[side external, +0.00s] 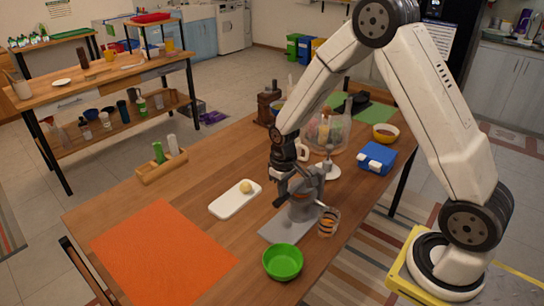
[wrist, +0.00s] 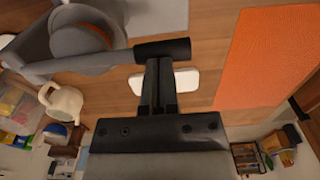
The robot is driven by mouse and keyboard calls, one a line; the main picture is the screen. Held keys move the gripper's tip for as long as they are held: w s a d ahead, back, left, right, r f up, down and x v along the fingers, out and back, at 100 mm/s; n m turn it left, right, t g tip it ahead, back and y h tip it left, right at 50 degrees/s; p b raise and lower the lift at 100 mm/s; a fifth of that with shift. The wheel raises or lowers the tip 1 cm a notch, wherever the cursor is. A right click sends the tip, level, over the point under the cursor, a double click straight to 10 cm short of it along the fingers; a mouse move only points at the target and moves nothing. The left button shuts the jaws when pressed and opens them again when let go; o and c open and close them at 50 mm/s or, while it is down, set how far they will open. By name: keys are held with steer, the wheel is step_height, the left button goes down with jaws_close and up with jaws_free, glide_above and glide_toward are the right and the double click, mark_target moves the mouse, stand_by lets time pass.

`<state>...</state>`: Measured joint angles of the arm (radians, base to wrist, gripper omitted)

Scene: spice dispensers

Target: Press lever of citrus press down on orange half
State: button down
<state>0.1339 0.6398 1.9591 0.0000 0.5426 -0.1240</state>
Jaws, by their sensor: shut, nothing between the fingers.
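The grey citrus press (side external: 303,208) stands on a grey mat near the middle of the table. Its grey lever with a black handle also shows in the wrist view (wrist: 163,50). My gripper (side external: 281,190) is at the press's left side. In the wrist view its black fingers (wrist: 158,64) are shut together with nothing between them. Their tips meet the handle's edge in the picture; I cannot tell whether they touch it.
A white board (side external: 225,205) with a small pale yellow piece (side external: 246,187) lies left of the press. A green bowl (side external: 283,262) stands in front. A blue box (side external: 377,157) and a white mug (wrist: 63,104) are nearby. The orange mat (side external: 162,250) is bare.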

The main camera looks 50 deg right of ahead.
steer(key=shift+r, duration=0.15)
step_height(320, 180, up, 8)
steer(key=shift+f, duration=0.2)
stand_by(1.0)
steer(key=s+a+r+t, duration=0.1)
steer(key=s+a, duration=0.4)
steer(key=s, duration=0.8)
steer(key=shift+a+r+t, duration=0.15)
steer(key=shift+a+t, duration=0.1)
steer(key=shift+t, duration=0.55)
steer(key=shift+w, duration=0.1)
